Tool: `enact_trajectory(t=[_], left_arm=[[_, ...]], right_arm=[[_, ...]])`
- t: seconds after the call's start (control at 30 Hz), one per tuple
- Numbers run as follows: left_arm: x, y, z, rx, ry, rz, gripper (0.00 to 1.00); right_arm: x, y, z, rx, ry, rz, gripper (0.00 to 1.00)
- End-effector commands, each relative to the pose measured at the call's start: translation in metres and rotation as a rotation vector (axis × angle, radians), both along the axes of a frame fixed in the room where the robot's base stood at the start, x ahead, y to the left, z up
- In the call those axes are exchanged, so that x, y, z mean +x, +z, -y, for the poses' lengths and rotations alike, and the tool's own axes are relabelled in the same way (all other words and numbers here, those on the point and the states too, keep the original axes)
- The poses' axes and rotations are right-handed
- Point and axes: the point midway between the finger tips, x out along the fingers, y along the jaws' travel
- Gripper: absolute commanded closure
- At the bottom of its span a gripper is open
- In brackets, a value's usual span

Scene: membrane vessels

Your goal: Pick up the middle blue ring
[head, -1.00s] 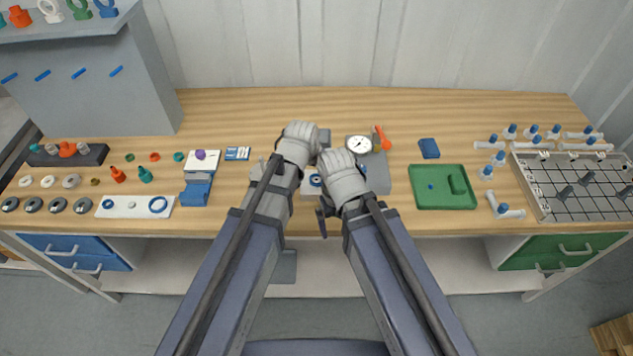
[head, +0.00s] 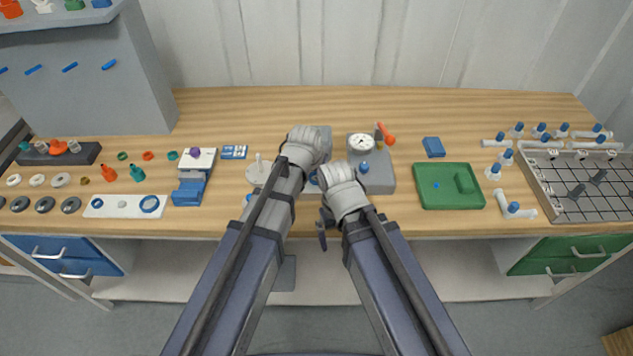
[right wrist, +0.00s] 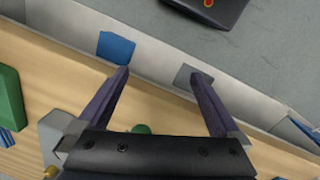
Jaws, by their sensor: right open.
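A long white plate (head: 136,212) lies at the front left of the bench in the head view. My right gripper (right wrist: 158,72) is open and empty in the right wrist view, over the bench's front edge. My left arm's wrist is at the bench centre in the head view, its fingers hidden.
A grey block with a dial gauge (head: 361,142) stands right of my arms, and a green tray (head: 448,205) beyond it. A white disc with a post (head: 260,171) stands left of my left arm. Dark rings (head: 45,205) lie far left.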

Motion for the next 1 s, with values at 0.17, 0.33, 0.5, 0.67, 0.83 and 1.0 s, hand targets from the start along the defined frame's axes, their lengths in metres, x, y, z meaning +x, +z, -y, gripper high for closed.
enact_trajectory(t=[0.17, 0.33, 0.5, 0.67, 0.83, 1.0], left_arm=[[-0.0003, 0.0013, -0.0002, 0.000, 0.000, 0.000, 0.16], [-0.0004, 0.0012, -0.0002, 0.000, 0.000, 0.000, 0.35], [-0.0004, 0.0012, -0.0002, 0.000, 0.000, 0.000, 0.54], [-0.0004, 0.0012, -0.0002, 0.000, 0.000, 0.000, 0.72], [-0.0002, 0.0012, -0.0002, 0.000, 0.000, 0.000, 0.92], [-0.0002, 0.0012, -0.0002, 0.000, 0.000, 0.000, 0.97]], right_arm=[[0.0000, 0.0013, 0.0000, 0.000, 0.000, 0.000, 0.00], [0.0000, 0.0012, 0.0000, 0.000, 0.000, 0.000, 0.00], [0.0000, 0.0012, 0.0000, 0.000, 0.000, 0.000, 0.00], [0.0000, 0.0012, 0.0000, 0.000, 0.000, 0.000, 0.00], [0.0000, 0.0012, 0.0000, 0.000, 0.000, 0.000, 0.00], [0.0000, 0.0012, 0.0000, 0.000, 0.000, 0.000, 0.00]])
